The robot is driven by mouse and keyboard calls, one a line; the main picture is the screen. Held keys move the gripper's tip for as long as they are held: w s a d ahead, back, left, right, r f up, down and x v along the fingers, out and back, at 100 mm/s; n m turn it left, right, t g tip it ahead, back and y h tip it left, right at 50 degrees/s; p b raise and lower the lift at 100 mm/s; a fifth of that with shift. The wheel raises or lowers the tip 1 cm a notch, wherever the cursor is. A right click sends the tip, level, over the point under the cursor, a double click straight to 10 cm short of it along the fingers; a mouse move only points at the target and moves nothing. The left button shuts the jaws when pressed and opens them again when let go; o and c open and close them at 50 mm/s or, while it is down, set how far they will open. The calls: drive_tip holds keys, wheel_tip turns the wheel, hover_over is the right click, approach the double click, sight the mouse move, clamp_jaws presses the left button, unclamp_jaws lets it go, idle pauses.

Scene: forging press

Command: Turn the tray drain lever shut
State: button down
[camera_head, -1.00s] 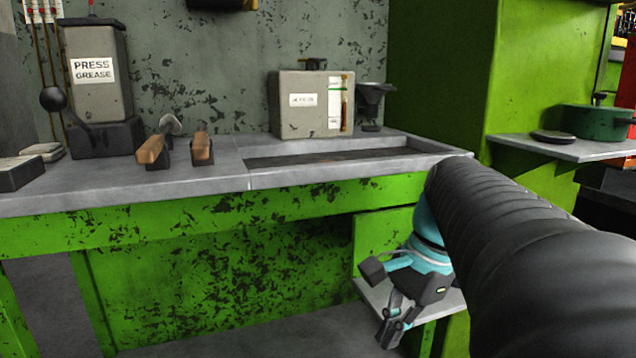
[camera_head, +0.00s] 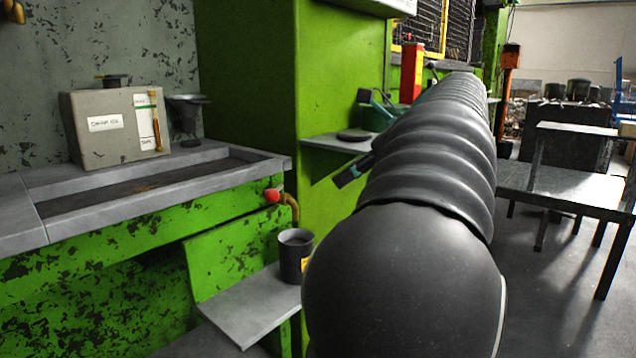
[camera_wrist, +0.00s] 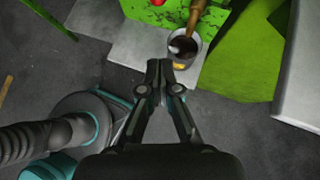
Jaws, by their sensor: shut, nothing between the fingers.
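The drain at the tray (camera_head: 270,158) corner has a red knob (camera_head: 272,195), apparently the lever's end, beside a bent brass spout (camera_head: 291,206). A dark cup (camera_head: 293,262) stands upright on a small grey shelf (camera_head: 245,305) below the spout. In the wrist view the brass spout (camera_wrist: 197,14) points into the cup (camera_wrist: 190,62), and a bit of red (camera_wrist: 157,2) shows at the top edge. My gripper (camera_wrist: 160,66) is shut and empty, beside the cup in that picture and apart from the red knob. In the head view my arm hides most of the gripper.
A green wall (camera_head: 250,90) and a side shelf (camera_head: 325,143) with a dark green pot (camera_head: 378,115) lie to the right. Open floor and a table (camera_head: 565,185) are further right.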

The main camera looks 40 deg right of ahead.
sight(276, 190)
drive_tip(key=w+a+f+b, duration=0.2)
drive_tip(key=w+a+f, duration=0.2)
drive_tip(key=w, duration=0.5)
drive_tip(key=shift+w+a+f+b, duration=0.25)
drive_tip(key=shift+a+f+b, duration=0.15)
drive_tip(key=shift+a, duration=0.05)
drive_tip(key=shift+r, duration=0.1)
